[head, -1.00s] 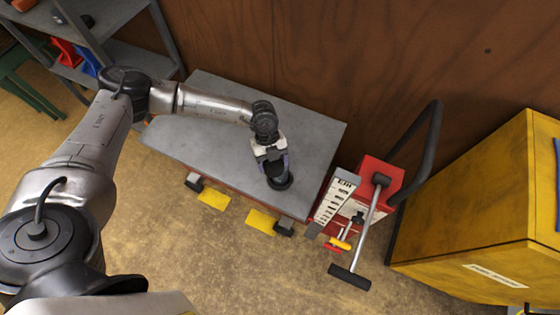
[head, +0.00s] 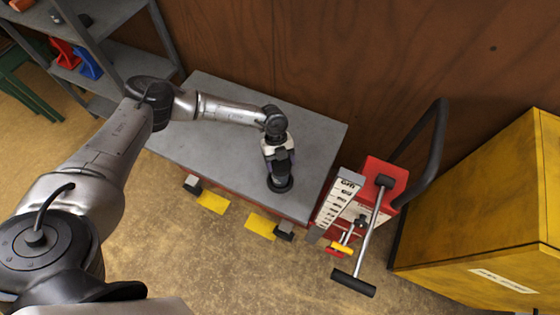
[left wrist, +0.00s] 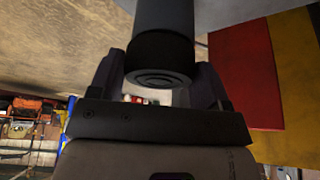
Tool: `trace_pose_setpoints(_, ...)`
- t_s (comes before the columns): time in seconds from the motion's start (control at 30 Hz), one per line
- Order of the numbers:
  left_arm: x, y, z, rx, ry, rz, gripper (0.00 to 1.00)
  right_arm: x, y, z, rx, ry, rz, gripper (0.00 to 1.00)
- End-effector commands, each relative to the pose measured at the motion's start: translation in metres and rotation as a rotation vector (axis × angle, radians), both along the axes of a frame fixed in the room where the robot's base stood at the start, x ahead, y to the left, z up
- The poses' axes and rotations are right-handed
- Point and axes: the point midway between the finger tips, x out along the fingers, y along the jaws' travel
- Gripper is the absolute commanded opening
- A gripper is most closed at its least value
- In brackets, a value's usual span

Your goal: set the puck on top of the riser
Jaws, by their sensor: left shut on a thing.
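My left gripper (head: 279,160) points down over the front right part of the grey lift table (head: 210,130). It is shut on a dark cylindrical piece, which I take for the puck (head: 280,185). In the head view the piece ends in a round black base at the tabletop; whether it touches cannot be told. In the left wrist view the dark cylinder (left wrist: 163,50) stands between the fingers, with its ringed end face toward the camera. A separate riser cannot be made out; it may be hidden under the piece. My right gripper is out of view.
A red lift unit (head: 388,168) with a white marked scale (head: 340,200), a black-handled lever (head: 353,284) and a black curved bar (head: 436,150) stands right of the table. A yellow cabinet (head: 490,210) is further right. A grey shelf (head: 110,65) stands at the back left. Most of the tabletop is clear.

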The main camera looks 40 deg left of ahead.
Motion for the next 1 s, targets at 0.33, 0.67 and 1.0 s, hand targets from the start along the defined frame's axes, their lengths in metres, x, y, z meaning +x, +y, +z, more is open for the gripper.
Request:
trace_pose_setpoints(0.33,0.0,0.0,-0.001,0.0,0.0,0.001,0.79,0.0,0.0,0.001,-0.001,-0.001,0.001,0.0)
trace_pose_setpoints(0.67,0.0,0.0,-0.001,0.0,0.0,0.001,0.97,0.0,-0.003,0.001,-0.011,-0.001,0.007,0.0)
trace_pose_setpoints(1.0,0.005,0.01,0.027,0.0,-0.001,0.003,0.97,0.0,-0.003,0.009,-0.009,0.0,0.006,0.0)
